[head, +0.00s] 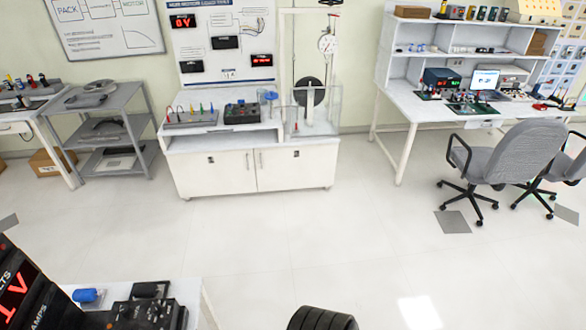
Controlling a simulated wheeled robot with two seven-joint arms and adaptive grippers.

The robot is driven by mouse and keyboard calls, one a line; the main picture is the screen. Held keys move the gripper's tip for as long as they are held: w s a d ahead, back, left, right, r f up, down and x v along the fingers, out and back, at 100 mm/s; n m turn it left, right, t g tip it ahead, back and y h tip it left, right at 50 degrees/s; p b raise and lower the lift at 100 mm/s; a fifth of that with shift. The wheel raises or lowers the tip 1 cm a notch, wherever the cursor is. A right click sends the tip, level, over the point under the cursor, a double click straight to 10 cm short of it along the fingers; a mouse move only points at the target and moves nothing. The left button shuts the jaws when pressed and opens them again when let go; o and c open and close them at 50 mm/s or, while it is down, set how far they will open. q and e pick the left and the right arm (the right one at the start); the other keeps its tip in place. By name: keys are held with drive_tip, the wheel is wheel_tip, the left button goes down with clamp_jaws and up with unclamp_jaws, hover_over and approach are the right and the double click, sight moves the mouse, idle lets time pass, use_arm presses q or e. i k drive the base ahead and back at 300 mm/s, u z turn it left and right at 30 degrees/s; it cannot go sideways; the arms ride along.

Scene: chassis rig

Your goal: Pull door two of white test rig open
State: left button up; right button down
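The white test rig (223,135) stands against the back wall, left of the picture's middle, across open floor from me. Its lower cabinet has two white doors side by side, a left door (213,178) and a right door (296,173). Both look shut and flush. Each has a small dark label, too small to read, so I cannot tell from the marks which is door two. Two slim upright handles, a left one (247,160) and a right one (261,160), sit close to the middle seam. Neither of my grippers is in view.
Clear pale floor (270,245) lies before the rig. A grey shelf cart (108,130) stands to its left. A white workbench (405,104) and grey chairs (515,150) are at right. A near bench (190,290) with instruments fills the lower left. A black ribbed object (322,319) shows at bottom.

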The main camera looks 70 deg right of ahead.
sight(310, 166)
drive_tip(key=u, duration=0.05)
drive_tip(key=k, duration=1.15)
drive_tip(key=z, duration=1.2)
drive_tip(key=i, duration=0.85)
drive_tip(key=z, duration=1.5)
drive_tip(key=i, duration=1.45)
drive_tip(key=u, duration=0.25)
drive_tip(key=i, duration=1.9)
drive_tip(key=u, duration=1.05)
drive_tip(key=i, duration=0.4)
drive_tip(key=u, duration=0.25)
